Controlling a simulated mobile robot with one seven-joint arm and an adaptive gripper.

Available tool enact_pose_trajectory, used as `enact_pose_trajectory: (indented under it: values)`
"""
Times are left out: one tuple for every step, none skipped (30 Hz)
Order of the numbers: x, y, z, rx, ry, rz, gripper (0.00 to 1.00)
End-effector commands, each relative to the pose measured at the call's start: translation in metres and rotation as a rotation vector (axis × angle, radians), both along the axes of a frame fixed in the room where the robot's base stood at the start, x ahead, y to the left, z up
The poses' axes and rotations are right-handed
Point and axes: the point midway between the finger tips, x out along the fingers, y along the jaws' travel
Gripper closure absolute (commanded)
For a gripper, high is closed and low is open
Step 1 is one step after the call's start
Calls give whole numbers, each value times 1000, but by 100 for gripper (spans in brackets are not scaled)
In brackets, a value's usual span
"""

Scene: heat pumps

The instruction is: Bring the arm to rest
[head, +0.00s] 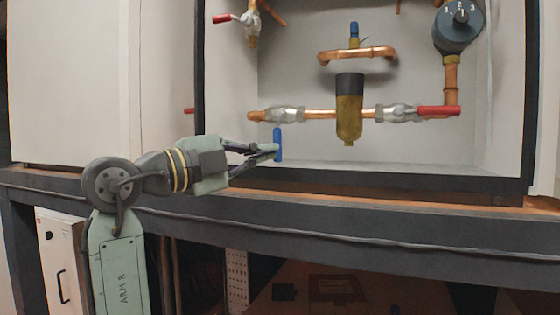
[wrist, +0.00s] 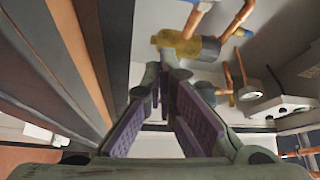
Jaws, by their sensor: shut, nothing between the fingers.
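My arm reaches from the lower left of the head view, bent at the elbow, toward the open heat pump cabinet. My gripper (head: 273,150) is shut and empty, with its fingers pointing right at the cabinet's lower left opening. In the wrist view my gripper (wrist: 167,72) shows purple finger pads that come together toward the tips. A blue handle (head: 278,135) stands upright right at the fingertips in the head view. I cannot tell whether they touch.
Inside the cabinet are a brass filter (head: 348,118), a red-handled valve (head: 438,111), a dark dial (head: 459,28) and copper pipes (head: 357,54).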

Motion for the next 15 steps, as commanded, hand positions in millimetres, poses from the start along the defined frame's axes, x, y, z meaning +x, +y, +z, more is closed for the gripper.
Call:
enact_pose_trajectory:
  values:
    - [-3,4,-1,0,0,1,100]
    - [-5,6,-1,-1,1,1,100]
    - [-7,8,-1,-1,1,0,100]
    - [-8,9,-1,-1,1,0,100]
    - [-9,10,-1,-1,1,-1,100]
    - [-10,11,0,-1,1,-1,100]
    - [-10,11,0,0,1,-1,100]
    - [-10,11,0,0,1,-1,100]
    - [-10,11,0,0,1,-1,100]
    - [-10,11,0,0,1,-1,100]
    - [-10,11,0,0,1,-1,100]
    - [-10,11,0,0,1,-1,100]
    - [-10,11,0,0,1,-1,100]
    - [-10,11,0,0,1,-1,100]
    - [-10,11,0,0,1,-1,100]
